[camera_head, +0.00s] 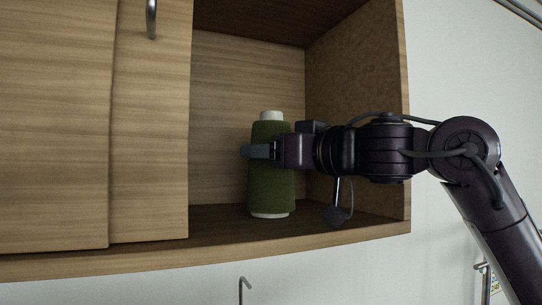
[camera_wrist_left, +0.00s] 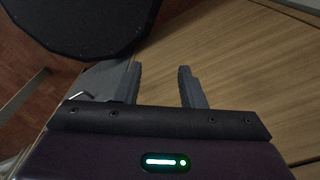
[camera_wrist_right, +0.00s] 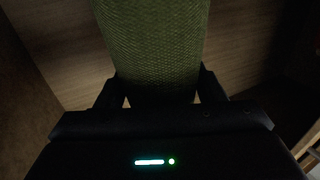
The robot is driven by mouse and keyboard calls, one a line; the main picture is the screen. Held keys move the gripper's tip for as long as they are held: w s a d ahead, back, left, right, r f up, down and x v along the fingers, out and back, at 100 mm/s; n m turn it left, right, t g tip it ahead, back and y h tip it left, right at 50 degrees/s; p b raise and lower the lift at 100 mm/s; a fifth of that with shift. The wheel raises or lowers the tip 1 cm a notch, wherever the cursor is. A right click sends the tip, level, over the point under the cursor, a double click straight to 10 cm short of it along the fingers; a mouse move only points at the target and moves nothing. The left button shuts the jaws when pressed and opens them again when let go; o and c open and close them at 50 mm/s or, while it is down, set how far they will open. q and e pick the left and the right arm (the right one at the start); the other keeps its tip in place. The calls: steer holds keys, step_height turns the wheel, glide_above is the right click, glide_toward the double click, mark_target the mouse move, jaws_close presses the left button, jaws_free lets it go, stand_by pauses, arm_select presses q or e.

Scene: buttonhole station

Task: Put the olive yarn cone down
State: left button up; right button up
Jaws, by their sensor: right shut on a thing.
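The olive yarn cone (camera_head: 270,184) stands upright inside the open part of the wooden cabinet, its pale base at or very near the cabinet floor; I cannot tell whether it touches. Its white tip shows at the top. My right gripper (camera_head: 258,151) reaches in from the right and is shut on the cone's upper half. In the right wrist view the cone (camera_wrist_right: 155,45) fills the space between the fingers (camera_wrist_right: 158,92). My left gripper (camera_wrist_left: 160,85) shows only in the left wrist view, with its fingers apart and nothing between them.
The cabinet floor (camera_head: 225,222) has free room left of the cone. The cabinet's right side wall (camera_head: 355,85) is close to my right wrist. Wooden door panels (camera_head: 150,150) cover the left part. A dark round-edged object (camera_wrist_left: 85,25) is near my left gripper.

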steer(key=shift+w+a+f, duration=0.1)
steer(key=shift+a+f, duration=0.05)
steer(key=shift+f, duration=0.35)
steer(key=shift+w+a+f, duration=0.1)
steer(key=shift+f, duration=0.4)
steer(key=o, duration=0.9)
steer(key=shift+f, duration=0.1)
steer(key=shift+o, duration=0.9)
steer(key=shift+r, duration=0.25)
steer(key=b+v, duration=0.1)
steer(key=v, duration=0.2)
steer(key=shift+r+b, duration=0.15)
steer(key=shift+b, duration=0.2)
steer(key=r+b+v, duration=0.1)
steer(key=b+v, duration=0.2)
steer(key=v, duration=0.6)
steer(key=shift+r, duration=0.15)
